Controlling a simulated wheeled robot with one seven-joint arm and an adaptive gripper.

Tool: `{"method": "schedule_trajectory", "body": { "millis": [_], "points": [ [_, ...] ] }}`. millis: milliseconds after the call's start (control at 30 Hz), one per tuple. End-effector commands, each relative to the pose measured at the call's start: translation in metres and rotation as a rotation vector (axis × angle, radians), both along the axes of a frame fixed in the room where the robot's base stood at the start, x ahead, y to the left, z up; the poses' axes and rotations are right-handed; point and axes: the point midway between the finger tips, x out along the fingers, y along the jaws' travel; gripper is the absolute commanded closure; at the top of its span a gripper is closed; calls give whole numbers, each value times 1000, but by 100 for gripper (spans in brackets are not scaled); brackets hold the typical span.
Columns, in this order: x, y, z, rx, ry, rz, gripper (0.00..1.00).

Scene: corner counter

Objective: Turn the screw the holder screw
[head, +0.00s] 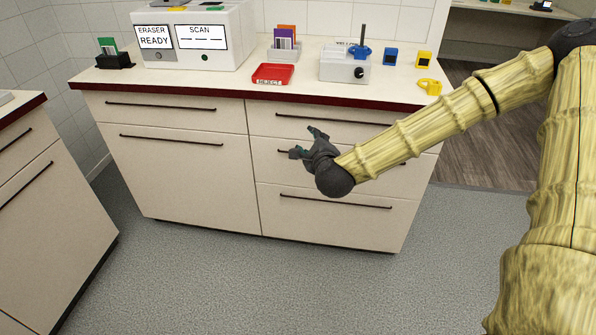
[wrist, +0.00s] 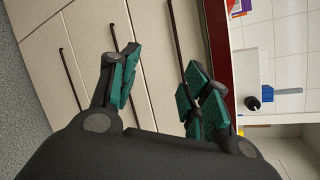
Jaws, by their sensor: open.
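The holder (head: 338,69) is a light grey block on the counter, right of centre in the head view. The holder screw (head: 359,73) looks like the dark round knob on its front face. A dark post with a blue piece (head: 361,51) stands on top of the holder. In the wrist view the dark knob (wrist: 253,103) shows at the right on the pale block. My gripper (head: 303,143) is open and empty, in front of the drawers, below the counter edge and apart from the holder. Its green-padded fingers (wrist: 163,88) are spread in the wrist view.
A red tray (head: 273,74) and a card rack (head: 284,51) stand left of the holder. Blue (head: 390,57) and yellow (head: 424,60) blocks and a yellow clamp-like piece (head: 429,86) lie to its right. The eraser machine (head: 193,38) is farther left. The dark red counter edge (head: 230,94) overhangs the drawers.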

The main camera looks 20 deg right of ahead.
Motion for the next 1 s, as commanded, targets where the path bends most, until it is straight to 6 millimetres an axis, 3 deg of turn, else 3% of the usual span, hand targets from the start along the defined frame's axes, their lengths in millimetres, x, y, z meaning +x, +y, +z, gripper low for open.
{"method": "schedule_trajectory", "body": {
  "millis": [533,1000],
  "points": [
    [-29,45,-55,-224,178,201,53],
    [-37,52,-67,-269,212,244,53]
  ]
}}
